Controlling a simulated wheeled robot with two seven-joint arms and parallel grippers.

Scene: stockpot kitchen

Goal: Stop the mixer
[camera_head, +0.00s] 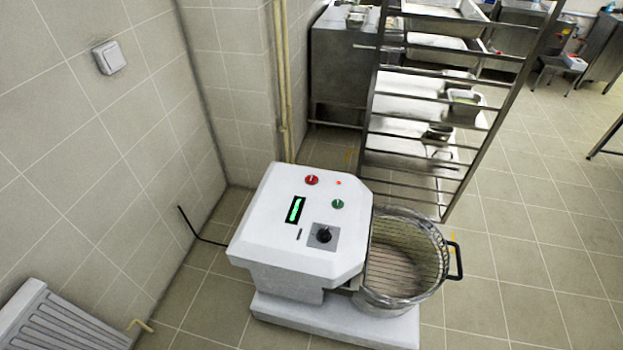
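The mixer (285,258) stands on the tiled floor, a white machine with a sloped control top. On its top are a red button (312,180), a green button (338,204), a black dial (323,235) and a lit green display (296,210). A small red light (339,183) glows near the red button. The metal bowl (400,297) with a wire guard (408,243) and a black handle (455,261) sits on the mixer's right side. The guard appears to cover the bowl. Neither of my grippers shows in this view.
A metal tray rack (455,112) stands behind the mixer. A tiled wall with a light switch (109,57) is at left, with a white radiator (62,322) low down. A black rod (200,228) sticks out left of the mixer.

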